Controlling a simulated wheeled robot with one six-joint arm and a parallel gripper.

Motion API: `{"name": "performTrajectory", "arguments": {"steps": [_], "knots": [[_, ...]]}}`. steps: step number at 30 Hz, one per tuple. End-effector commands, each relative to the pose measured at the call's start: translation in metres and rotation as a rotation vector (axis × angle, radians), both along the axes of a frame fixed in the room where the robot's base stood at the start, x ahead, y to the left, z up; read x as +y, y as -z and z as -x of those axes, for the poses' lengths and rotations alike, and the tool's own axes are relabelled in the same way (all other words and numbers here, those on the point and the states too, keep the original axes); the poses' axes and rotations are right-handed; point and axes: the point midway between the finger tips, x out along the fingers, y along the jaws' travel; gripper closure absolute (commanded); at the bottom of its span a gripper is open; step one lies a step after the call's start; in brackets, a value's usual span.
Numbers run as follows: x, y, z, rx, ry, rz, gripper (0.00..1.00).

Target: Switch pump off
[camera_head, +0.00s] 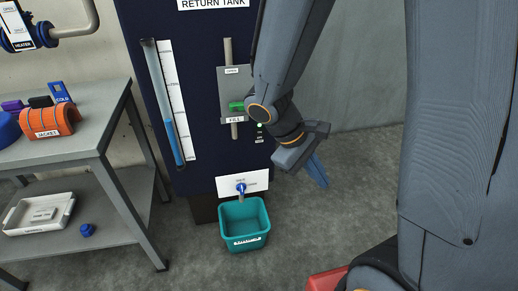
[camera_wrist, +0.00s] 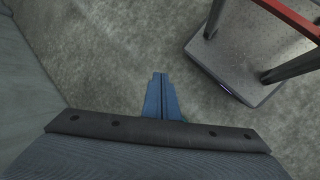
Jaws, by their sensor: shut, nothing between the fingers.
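My gripper (camera_head: 316,170) is shut and empty, its blue fingers pointing down in front of the right side of the dark blue return tank (camera_head: 195,60). In the wrist view the shut fingers (camera_wrist: 161,98) show over bare floor. No part marked as a pump switch can be made out. Small green indicator lights (camera_head: 260,126) sit on the tank front just left of my wrist, with labels too small to read. My arm hides part of the tank's right side.
A teal bin (camera_head: 245,239) stands on the floor below a blue tap (camera_head: 240,188). A grey two-level table (camera_head: 105,130) at left holds an orange jacket (camera_head: 54,120) above and a white tray (camera_head: 14,222) below.

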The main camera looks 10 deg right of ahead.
Motion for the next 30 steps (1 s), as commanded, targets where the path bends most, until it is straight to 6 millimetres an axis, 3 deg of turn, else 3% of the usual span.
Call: {"name": "performTrajectory", "arguments": {"steps": [1, 8, 15, 18, 24, 30], "knots": [[-0.004, 0.024, -0.016, 0.015, -0.064, 0.060, 1.00], [-0.013, 0.074, -0.100, -0.009, -0.371, 0.344, 1.00], [0.024, 0.119, -0.199, -0.137, -0.689, 0.576, 1.00], [0.045, 0.132, -0.227, -0.193, -0.789, 0.631, 1.00], [0.071, 0.143, -0.254, -0.262, -0.891, 0.678, 1.00], [0.074, 0.142, -0.256, -0.271, -0.902, 0.684, 1.00]]}}
